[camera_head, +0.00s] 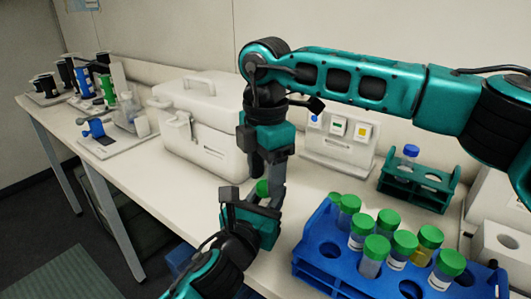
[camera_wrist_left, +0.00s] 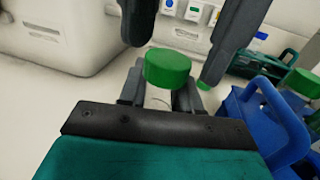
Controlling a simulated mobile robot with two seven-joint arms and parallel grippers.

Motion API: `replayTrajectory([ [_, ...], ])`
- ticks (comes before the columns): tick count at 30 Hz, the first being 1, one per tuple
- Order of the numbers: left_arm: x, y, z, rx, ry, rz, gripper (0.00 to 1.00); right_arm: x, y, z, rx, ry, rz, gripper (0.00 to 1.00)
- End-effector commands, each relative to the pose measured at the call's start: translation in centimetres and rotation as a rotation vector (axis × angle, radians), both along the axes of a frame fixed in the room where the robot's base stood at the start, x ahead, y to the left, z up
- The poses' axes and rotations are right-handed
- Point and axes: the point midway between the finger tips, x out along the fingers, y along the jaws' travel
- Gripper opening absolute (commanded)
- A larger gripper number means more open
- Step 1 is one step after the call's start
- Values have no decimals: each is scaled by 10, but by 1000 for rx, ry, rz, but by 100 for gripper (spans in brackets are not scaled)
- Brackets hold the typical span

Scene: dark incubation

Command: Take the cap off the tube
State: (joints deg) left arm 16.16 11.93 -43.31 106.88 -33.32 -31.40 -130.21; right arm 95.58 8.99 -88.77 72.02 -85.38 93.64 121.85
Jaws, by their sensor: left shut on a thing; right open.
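The green cap (camera_wrist_left: 168,68) sits on a tube upright in the left wrist view; it shows partly in the head view (camera_head: 262,188). My left gripper (camera_head: 256,203) is shut on the tube below the cap. The tube body is mostly hidden by the gripper. My right gripper (camera_head: 267,176) comes down from above, open. In the left wrist view its two dark fingers (camera_wrist_left: 187,40) stand apart, one on each side above the cap. From these views I cannot tell whether they touch it.
A blue rack (camera_head: 309,266) with several green-capped tubes stands at right. Behind it are a teal rack (camera_head: 425,195) with a blue-capped tube (camera_head: 410,152) and a white button device (camera_head: 336,150). A white lidded box (camera_head: 205,130) stands left of the grippers.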

Motion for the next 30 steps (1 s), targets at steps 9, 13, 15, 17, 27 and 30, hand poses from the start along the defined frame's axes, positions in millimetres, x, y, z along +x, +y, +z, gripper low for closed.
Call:
replayTrajectory([
  [9,0,0,0,0,1,0,0,0,0,-12,-1,-1,0,56],
  [13,0,0,0,0,1,0,0,0,0,-12,-1,-1,1,55],
  [15,0,0,0,0,1,0,0,0,0,-12,-1,-1,1,49],
  [17,0,0,0,0,1,0,0,0,0,-12,-1,-1,1,43],
  [27,0,0,0,0,1,0,0,0,0,-12,-1,-1,1,10],
  [30,0,0,0,0,1,0,0,0,0,-12,0,0,1,1],
])
